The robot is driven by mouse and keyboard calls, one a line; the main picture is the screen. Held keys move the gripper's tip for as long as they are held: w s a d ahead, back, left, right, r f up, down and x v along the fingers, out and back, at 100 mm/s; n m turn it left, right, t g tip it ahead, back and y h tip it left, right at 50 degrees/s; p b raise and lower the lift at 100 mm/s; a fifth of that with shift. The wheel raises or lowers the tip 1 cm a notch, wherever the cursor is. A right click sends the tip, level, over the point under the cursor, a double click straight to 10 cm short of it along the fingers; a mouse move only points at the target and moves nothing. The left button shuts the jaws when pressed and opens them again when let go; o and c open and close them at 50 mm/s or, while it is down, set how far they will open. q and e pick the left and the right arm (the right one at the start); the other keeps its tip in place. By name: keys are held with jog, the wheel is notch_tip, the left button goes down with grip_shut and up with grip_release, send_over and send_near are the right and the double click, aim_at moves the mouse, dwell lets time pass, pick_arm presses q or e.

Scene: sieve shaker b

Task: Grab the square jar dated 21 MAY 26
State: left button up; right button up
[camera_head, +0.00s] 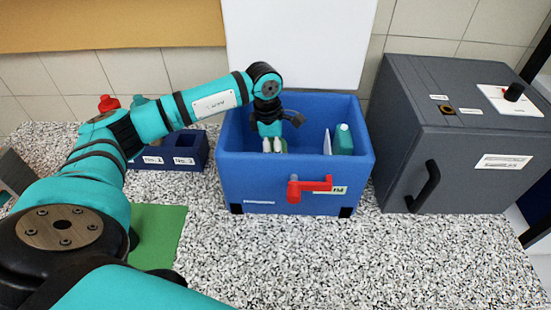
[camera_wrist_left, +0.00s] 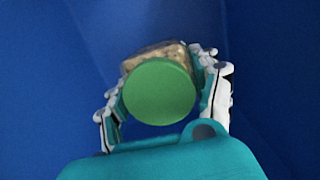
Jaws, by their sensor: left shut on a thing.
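My left gripper (camera_head: 273,146) reaches down into the open blue box (camera_head: 295,165). In the left wrist view my left gripper (camera_wrist_left: 165,95) is shut on a jar with a round green lid (camera_wrist_left: 159,91). Its clear body (camera_wrist_left: 152,54) shows beige grainy contents beyond the lid. The fingers are on either side of it. In the head view the jar is mostly hidden by the gripper and the box's front wall. No date label on the jar can be read. My right gripper is not in view.
A teal bottle (camera_head: 343,139) stands in the box's right part. The box has a red handle (camera_head: 309,187) and a raised white lid (camera_head: 297,45). A grey cabinet (camera_head: 455,135) stands right. A dark blue rack (camera_head: 180,152) and green mat (camera_head: 158,236) are left. The front counter (camera_head: 380,265) is clear.

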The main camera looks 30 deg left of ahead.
pick_arm(q)
jog(key=c, duration=0.3)
